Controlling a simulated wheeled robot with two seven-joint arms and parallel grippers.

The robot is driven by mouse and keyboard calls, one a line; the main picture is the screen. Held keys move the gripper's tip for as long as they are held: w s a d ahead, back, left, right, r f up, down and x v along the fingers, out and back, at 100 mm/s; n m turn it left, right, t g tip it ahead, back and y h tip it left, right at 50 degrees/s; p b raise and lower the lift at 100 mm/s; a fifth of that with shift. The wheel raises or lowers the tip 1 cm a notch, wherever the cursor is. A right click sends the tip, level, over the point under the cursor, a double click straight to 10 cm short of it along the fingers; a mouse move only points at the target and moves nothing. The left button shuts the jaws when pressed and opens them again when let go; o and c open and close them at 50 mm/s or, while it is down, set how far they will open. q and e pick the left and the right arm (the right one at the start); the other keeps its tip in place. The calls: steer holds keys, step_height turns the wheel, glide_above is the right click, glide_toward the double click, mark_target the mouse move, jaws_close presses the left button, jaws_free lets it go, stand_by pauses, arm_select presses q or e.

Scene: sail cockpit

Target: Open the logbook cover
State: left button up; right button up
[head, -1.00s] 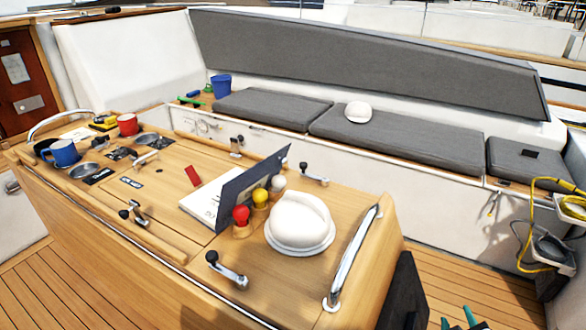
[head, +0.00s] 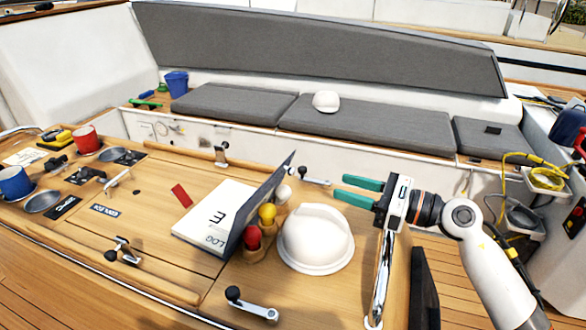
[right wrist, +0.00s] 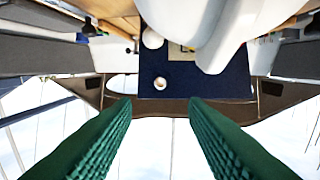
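The logbook (head: 205,222) lies on the wooden cockpit table, its white page with "LOG" lettering facing up. Its dark blue cover (head: 268,196) stands raised and tilted along the right side of the book. Red and yellow knobs (head: 267,214) stand just right of the cover, partly in front of it. My right gripper (head: 342,188) is open and empty, right of the cover and apart from it, above the far side of the white dome. In the right wrist view its green fingers (right wrist: 160,105) are spread, with a dark blue panel, likely the cover, beyond. My left gripper is not in view.
A white dome (head: 316,240) stands between the cover and a chrome rail (head: 382,285). Mugs (head: 87,140) and dishes sit at the table's left. A red card (head: 182,196) lies behind the logbook.

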steer(key=x, duration=0.2)
steer(key=p+x, duration=0.1)
steer(key=shift+a+r, duration=0.1)
steer(key=shift+r, duration=0.2)
steer(key=p+x, duration=0.1)
steer(key=x, duration=0.5)
steer(key=shift+w+a+f, duration=0.1)
steer(key=shift+f, duration=0.1)
steer(key=shift+w+a+f+p, duration=0.1)
steer(key=shift+w+a+p, duration=0.15)
steer(key=shift+a, duration=0.2)
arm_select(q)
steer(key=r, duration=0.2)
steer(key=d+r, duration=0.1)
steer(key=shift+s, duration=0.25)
arm_select(e)
steer(key=shift+c, duration=0.9)
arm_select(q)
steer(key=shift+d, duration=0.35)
arm_select(e)
jaws_close()
